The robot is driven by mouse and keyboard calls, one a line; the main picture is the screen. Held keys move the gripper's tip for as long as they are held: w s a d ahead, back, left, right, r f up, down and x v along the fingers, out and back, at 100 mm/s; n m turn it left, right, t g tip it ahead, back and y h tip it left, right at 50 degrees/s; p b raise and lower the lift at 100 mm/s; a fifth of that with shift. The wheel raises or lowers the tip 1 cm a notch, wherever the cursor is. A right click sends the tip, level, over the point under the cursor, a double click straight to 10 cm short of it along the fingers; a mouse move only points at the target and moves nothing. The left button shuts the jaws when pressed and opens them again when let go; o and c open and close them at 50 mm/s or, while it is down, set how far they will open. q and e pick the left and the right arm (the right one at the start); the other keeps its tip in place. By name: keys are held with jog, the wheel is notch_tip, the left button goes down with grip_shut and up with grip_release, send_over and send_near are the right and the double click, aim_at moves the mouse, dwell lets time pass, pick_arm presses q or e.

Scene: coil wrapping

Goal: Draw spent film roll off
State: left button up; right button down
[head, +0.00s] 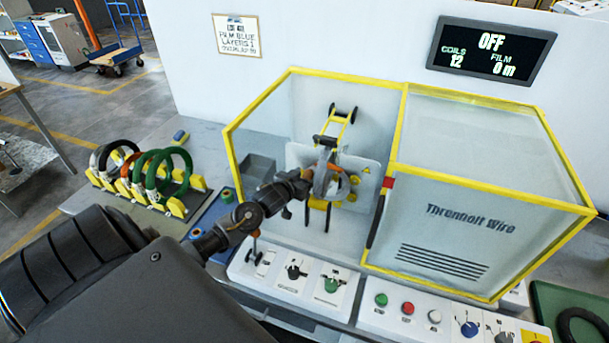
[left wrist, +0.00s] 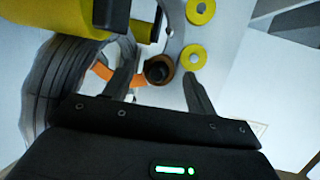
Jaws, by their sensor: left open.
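My left gripper (head: 322,180) reaches through the open front of the yellow-framed wrapping machine (head: 292,72), close to its inner plate. It is open and empty. In the left wrist view its two fingers (left wrist: 160,88) stand either side of a small brown ring with a dark centre (left wrist: 158,70), apparently the spent film roll on its spindle. I cannot tell whether either finger touches it. In the head view my gripper hides the roll. A grey ring (left wrist: 173,30) passes just behind it. My right gripper is not in view.
Yellow rollers (left wrist: 193,57) sit close to my right finger in the wrist view. Green and orange coils (head: 165,175) stand on a rack at left. The wall display (head: 492,50) reads OFF, film 0 m.

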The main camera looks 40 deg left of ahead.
pick_arm(q)
jog(key=shift+w, duration=0.15)
jog(key=shift+c, duration=0.5)
jog(key=c, duration=1.1)
jog(key=shift+d, duration=0.1)
jog(key=shift+c, duration=0.2)
